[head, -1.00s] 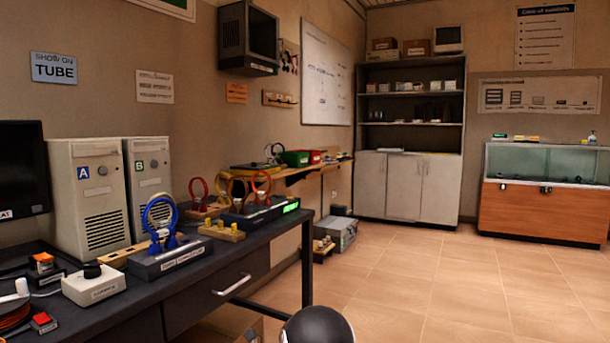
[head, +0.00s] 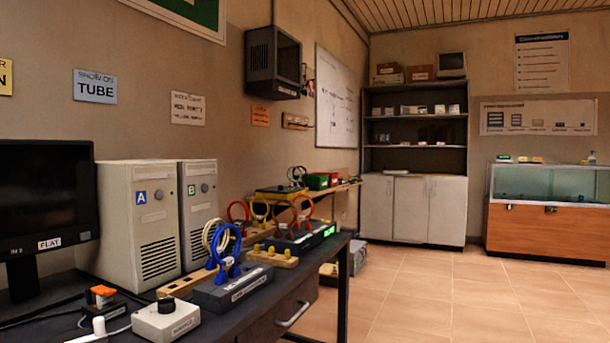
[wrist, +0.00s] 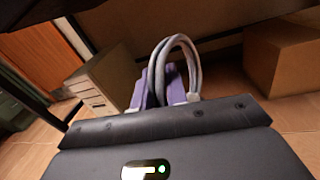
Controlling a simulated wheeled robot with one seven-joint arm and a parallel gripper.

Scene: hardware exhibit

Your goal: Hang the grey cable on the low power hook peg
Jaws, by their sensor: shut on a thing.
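The grey cable (wrist: 178,50) shows in the wrist view as an upright loop. Its lower ends have pale plugs and sit at the purple fingers of my gripper (wrist: 165,86), which are shut on it. The cable is held clear of other things, as far as I can see. My gripper is out of the head view. A small wooden peg rack (head: 296,121) is on the back part of the left wall, with a dark hook strip (head: 309,82) above it. Their labels are too small to read, so I cannot tell which peg is the low power one.
The dark bench (head: 262,318) on the left carries a monitor (head: 40,210), two computer towers (head: 140,215) and coloured cable loops on a dark block (head: 235,285). A brown box (wrist: 285,60) is at the right in the wrist view. The tiled floor (head: 480,300) at right is open.

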